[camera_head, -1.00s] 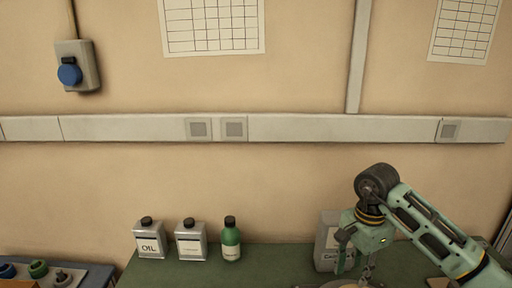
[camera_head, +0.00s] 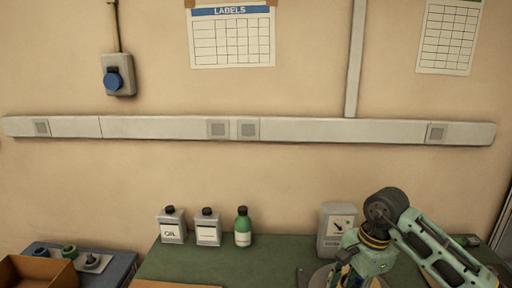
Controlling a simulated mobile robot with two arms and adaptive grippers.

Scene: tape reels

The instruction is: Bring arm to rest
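My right arm comes in from the lower right and bends down over the green table (camera_head: 285,262). My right gripper (camera_head: 347,276) points down at the bottom edge of the picture, in front of a grey scale-like box with a dial (camera_head: 337,232). Its fingertips are cut off or hidden, so I cannot tell whether it is open or shut. A round grey thing (camera_head: 318,279) shows partly beside it. My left arm and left gripper are out of view.
An OIL can (camera_head: 172,230), a second can (camera_head: 208,232) and a green bottle (camera_head: 243,231) stand at the table's back left. A blue-grey surface (camera_head: 115,268) with reels (camera_head: 69,252) and a brown box (camera_head: 38,272) lie at far left. The table between bottle and dial box is clear.

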